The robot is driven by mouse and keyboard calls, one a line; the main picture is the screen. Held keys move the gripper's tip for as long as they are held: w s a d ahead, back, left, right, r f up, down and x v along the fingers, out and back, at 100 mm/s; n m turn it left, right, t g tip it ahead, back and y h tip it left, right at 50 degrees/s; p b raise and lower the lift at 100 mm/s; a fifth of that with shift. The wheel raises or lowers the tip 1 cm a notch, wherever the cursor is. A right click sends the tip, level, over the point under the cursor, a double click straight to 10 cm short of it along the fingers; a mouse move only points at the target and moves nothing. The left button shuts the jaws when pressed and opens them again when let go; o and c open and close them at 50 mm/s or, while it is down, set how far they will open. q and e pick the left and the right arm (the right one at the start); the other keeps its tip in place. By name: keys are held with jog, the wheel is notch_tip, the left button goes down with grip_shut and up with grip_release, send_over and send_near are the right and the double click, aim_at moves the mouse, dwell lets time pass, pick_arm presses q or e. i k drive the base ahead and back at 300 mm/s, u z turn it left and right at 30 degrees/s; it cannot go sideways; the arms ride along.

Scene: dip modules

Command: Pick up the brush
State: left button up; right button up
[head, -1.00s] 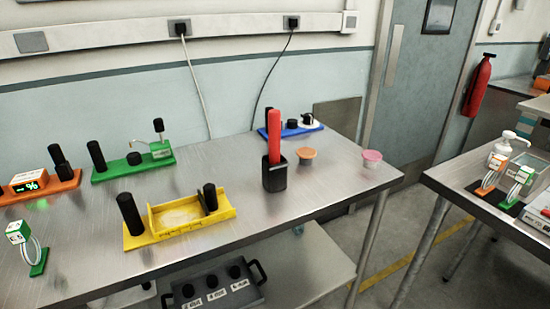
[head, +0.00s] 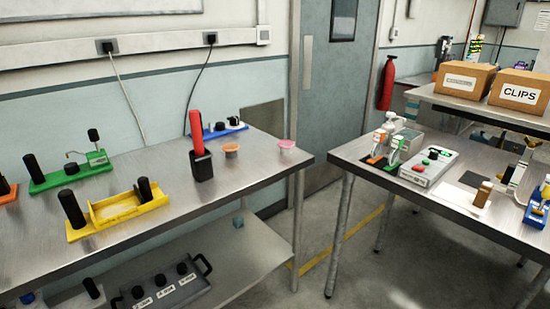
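A red handle (head: 196,131) stands upright in a black square holder (head: 202,166) on the left metal table. Its lower end is hidden inside the holder, so I cannot tell if it is the brush. No bristles show clearly anywhere in the head view. A small brown upright piece (head: 483,194) stands on a white sheet on the right table; I cannot tell what it is. Neither of my grippers is in view.
Left table (head: 250,178) also bears a yellow tray (head: 125,212), green module (head: 72,175), blue module (head: 222,132) and two small tubs. Right table (head: 345,158) holds a grey control box (head: 428,170) and bottles. Cardboard boxes (head: 465,80) stand behind. Floor lies open between tables.

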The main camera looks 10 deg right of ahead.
aim_at(194, 115)
jog(key=z, duration=0.4)
jog(key=k, duration=0.6)
jog(key=z, duration=0.55)
jog(key=i, duration=1.5)
jog(key=u, duration=1.65)
jog(key=i, duration=0.65)
jog(key=u, duration=0.65)
